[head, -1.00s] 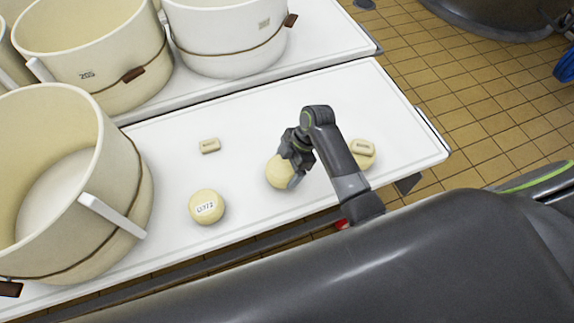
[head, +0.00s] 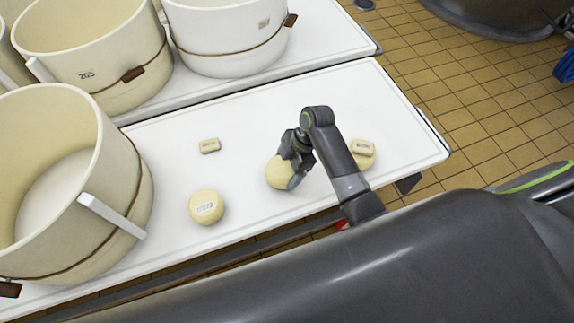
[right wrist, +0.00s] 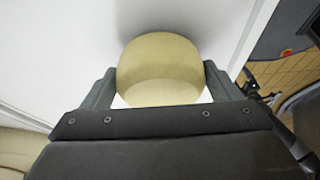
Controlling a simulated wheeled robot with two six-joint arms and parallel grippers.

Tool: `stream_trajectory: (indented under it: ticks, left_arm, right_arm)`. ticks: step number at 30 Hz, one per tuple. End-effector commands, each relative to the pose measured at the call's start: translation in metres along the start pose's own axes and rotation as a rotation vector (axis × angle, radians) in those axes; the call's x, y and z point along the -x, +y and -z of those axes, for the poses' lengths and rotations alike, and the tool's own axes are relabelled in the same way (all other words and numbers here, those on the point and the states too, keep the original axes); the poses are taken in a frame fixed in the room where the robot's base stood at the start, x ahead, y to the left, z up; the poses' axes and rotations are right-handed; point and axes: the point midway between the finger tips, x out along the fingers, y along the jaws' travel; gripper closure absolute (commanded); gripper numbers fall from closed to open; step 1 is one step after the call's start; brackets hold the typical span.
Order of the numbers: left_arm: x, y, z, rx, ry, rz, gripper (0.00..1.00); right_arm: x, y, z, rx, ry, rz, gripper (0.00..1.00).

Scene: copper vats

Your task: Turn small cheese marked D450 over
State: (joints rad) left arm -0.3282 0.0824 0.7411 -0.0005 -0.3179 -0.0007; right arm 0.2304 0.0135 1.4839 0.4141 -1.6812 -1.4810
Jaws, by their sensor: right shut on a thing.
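My right gripper (head: 292,168) is shut on a small round cheese (head: 278,174) over the white table. In the right wrist view the same cheese (right wrist: 158,68) sits between the two fingers (right wrist: 158,88), one on each side of it. No mark shows on its visible surface, so I cannot read which cheese it is. Another small cheese (head: 206,207) with a printed label stands to the left. My left gripper is not in view.
More vats (head: 225,45) stand on another white table behind. The table is clear around the held cheese.

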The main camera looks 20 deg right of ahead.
Motion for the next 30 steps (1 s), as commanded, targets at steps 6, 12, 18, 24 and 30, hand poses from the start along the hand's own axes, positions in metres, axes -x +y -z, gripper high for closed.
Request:
stream_trajectory:
  ticks: [6, 12, 18, 24, 30]
  left_arm:
    - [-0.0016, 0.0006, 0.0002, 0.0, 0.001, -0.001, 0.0]
    - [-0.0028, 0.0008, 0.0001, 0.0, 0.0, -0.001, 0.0]
    - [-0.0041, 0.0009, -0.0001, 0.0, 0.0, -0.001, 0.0]
    - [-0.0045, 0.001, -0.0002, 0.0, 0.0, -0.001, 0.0]
    - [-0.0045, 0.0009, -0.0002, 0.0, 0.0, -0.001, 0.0]
  right_arm:
    - [-0.0028, 0.0003, -0.0007, 0.001, 0.001, -0.001, 0.58]
    - [-0.0053, 0.0003, -0.0017, 0.001, 0.001, -0.001, 0.58]
    - [-0.0078, 0.0004, -0.0027, 0.001, 0.001, -0.001, 0.58]
    - [-0.0091, 0.0005, -0.0033, 0.001, 0.001, -0.002, 0.58]
    - [-0.0092, 0.0004, -0.0033, 0.001, 0.001, -0.001, 0.1]
